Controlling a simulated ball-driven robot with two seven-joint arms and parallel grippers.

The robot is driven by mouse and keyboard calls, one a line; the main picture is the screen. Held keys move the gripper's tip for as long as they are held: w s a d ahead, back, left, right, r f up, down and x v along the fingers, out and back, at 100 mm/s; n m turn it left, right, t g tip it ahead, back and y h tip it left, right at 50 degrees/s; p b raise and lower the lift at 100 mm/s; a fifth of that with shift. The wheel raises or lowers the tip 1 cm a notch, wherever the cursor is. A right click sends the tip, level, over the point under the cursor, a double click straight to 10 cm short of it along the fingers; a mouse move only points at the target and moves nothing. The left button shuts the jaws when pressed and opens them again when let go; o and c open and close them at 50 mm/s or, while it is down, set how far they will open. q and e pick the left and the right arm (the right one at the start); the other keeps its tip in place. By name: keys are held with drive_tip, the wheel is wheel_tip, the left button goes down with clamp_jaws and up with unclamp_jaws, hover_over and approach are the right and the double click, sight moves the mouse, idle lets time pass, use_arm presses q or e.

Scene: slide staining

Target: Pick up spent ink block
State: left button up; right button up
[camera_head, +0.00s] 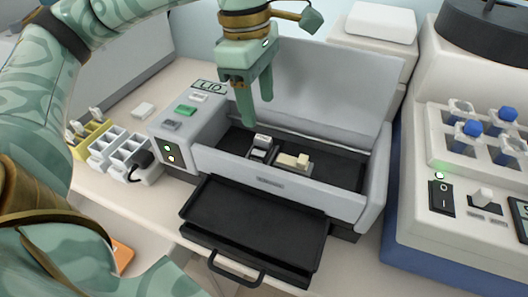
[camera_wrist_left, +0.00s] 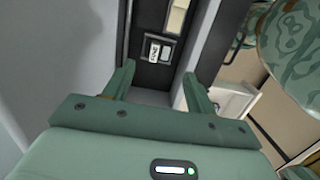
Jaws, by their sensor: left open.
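Two small blocks sit inside the open grey machine (camera_head: 210,157). One is a grey block with a white top (camera_head: 261,143); the other is a cream block (camera_head: 293,160) just to its right. I cannot tell from their looks which is the spent ink block. My left gripper (camera_head: 259,112) is open and empty, pointing down over the machine's bay, above and near the grey-and-white block. In the left wrist view, a block with a white label (camera_wrist_left: 155,51) lies beyond the gap between the open fingers (camera_wrist_left: 157,78). My right gripper is not in view.
The machine's lid (camera_head: 325,100) stands raised behind the bay. A black tray (camera_head: 255,222) with a handle sticks out in front. White and yellow holders (camera_head: 118,150) stand at left. A white device with blue-capped bottles (camera_head: 472,128) stands at right.

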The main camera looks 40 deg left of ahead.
use_arm(q)
hover_over(260, 140)
wheel_tip(260, 140, down, 4)
drive_tip(key=shift+w+f+b, duration=0.1)
drive_tip(key=shift+b, duration=0.35)
drive_tip(key=shift+d+f, duration=0.1)
drive_tip(key=shift+f, duration=0.4)
wheel_tip(260, 140, down, 5)
drive_tip(key=shift+r+b, duration=0.2)
drive_tip(key=shift+b, duration=1.05)
drive_tip(key=shift+f, duration=0.35)
drive_tip(key=shift+r, duration=0.1)
drive_tip(key=c, duration=0.8)
drive_tip(key=shift+o, duration=0.2)
